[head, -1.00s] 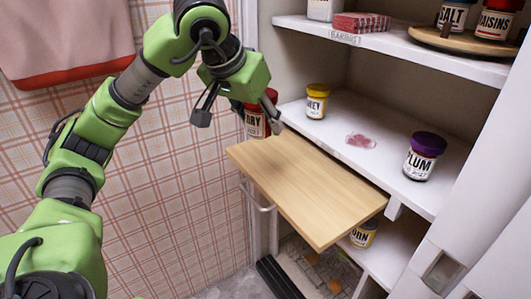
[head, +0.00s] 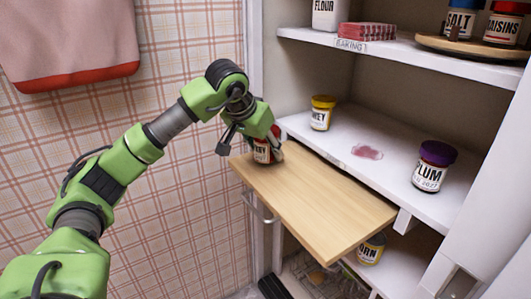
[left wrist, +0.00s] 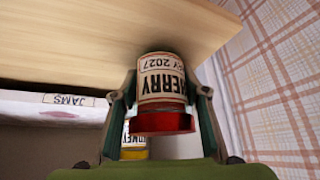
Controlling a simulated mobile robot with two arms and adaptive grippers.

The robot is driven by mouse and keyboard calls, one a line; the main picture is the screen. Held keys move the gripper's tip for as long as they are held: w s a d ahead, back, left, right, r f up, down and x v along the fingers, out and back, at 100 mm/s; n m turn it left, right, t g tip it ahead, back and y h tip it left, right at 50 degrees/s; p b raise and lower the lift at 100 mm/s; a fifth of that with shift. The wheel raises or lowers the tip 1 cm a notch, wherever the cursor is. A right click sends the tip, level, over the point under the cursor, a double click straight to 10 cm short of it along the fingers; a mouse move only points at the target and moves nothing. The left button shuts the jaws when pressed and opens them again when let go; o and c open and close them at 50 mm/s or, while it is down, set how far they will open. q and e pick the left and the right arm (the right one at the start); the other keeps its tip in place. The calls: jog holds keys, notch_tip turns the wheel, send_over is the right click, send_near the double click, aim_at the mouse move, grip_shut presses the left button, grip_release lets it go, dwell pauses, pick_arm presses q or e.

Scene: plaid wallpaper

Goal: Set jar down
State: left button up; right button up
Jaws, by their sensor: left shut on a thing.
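The jar (head: 262,152) has a red lid and a white label; in the left wrist view the label of the jar (left wrist: 161,85) reads "...ERRY" and "2027" upside down. My left gripper (head: 249,143) is shut on the jar, with one finger on each side in the left wrist view (left wrist: 160,105). The jar is at the far left end of the pull-out wooden board (head: 315,200). It looks upright, its base at or just above the board; I cannot tell if they touch. My right gripper is not in view.
A yellow-lidded jar (head: 322,113) and a purple-lidded plum jar (head: 434,167) stand on the shelf (head: 385,125), with a pink stain (head: 367,152) between them. A corn jar (head: 371,249) is below the board. The rest of the board is clear.

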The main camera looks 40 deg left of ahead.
aim_at(262, 142)
pick_arm(q)
jog(key=shift+f, duration=0.2)
jog(key=shift+r, duration=0.1)
jog(key=o, duration=1.4)
jog(key=shift+f, duration=0.2)
jog(key=shift+r, duration=0.1)
jog(key=shift+s+r, duration=0.1)
jog(key=shift+r, duration=0.2)
jog(key=p+v, duration=0.1)
jog(key=v, duration=0.2)
jog(key=p+v, duration=0.1)
jog(key=v, duration=0.7)
jog(key=shift+s+r, duration=0.2)
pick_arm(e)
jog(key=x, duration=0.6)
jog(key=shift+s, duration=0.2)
